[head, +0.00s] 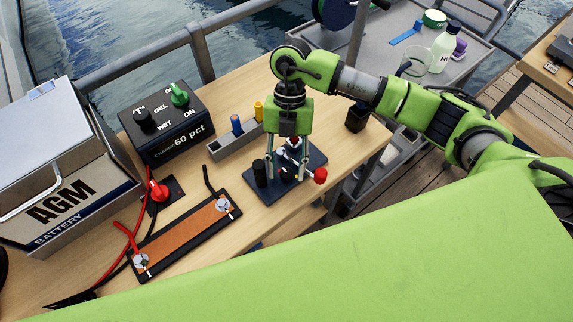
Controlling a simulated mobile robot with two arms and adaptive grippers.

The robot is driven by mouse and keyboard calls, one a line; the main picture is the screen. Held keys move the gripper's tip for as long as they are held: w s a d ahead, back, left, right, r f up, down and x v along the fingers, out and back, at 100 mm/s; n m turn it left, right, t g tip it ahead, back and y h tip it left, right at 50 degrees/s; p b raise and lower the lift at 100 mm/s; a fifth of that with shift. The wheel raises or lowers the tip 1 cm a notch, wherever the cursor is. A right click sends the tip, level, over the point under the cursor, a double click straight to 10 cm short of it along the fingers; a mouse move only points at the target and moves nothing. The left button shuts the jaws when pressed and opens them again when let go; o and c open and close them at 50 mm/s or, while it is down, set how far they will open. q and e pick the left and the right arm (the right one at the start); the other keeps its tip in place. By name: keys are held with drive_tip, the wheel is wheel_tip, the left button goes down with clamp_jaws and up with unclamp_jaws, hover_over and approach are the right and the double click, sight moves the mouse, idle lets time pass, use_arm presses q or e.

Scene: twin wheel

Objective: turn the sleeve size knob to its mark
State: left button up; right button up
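A small tool stands on a dark blue base plate (262,196) on the wooden bench. It has a black cylinder (259,173), pale metal levers and a red ball (320,175) at its right. No label for sleeve size is readable, so I cannot tell which part is the sleeve size knob. My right gripper (291,150) points down over this tool, with its fingers at the tool's upper parts. The fingers are small and mixed with the tool, so their opening and any contact are unclear. My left gripper is not in view.
A black box (177,145) with a black knob (145,118) and a green knob (179,94) stands behind left. A grey tray (222,151) holds small coloured pieces. A battery case (62,170), red switch (158,190) and orange strip (182,236) lie left. A black cup (356,118) stands right.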

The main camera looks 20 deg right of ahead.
drive_tip(key=v, duration=1.2)
drive_tip(key=shift+s, duration=0.15)
